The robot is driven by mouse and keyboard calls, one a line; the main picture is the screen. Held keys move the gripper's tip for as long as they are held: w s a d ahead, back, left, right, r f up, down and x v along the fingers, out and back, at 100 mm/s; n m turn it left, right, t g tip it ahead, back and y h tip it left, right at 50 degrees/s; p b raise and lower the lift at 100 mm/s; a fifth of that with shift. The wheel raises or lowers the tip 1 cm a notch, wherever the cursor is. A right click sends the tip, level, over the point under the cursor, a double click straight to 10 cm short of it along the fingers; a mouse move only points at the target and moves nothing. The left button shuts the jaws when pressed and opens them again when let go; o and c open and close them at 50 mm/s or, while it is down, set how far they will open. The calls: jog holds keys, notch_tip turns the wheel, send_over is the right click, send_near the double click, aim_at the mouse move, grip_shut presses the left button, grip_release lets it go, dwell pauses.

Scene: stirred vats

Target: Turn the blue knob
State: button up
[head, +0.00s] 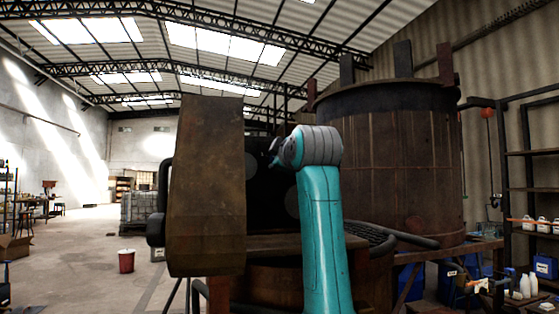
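I cannot make out a blue knob in the head view. A dark panel (263,205) with faint round shapes sits behind my teal arm, beside a rusty brown upright plate. My arm rises in front of it and bends at a grey joint, with a small dark and pale part of it showing just left of the joint. My gripper's fingers are not visible; the arm hides whatever lies behind it.
A large wooden vat (395,165) stands behind on the right. The brown plate (208,190) is close on the left. A red bucket (126,261) stands on open floor at left. Shelves (535,152) with bottles and blue containers line the right.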

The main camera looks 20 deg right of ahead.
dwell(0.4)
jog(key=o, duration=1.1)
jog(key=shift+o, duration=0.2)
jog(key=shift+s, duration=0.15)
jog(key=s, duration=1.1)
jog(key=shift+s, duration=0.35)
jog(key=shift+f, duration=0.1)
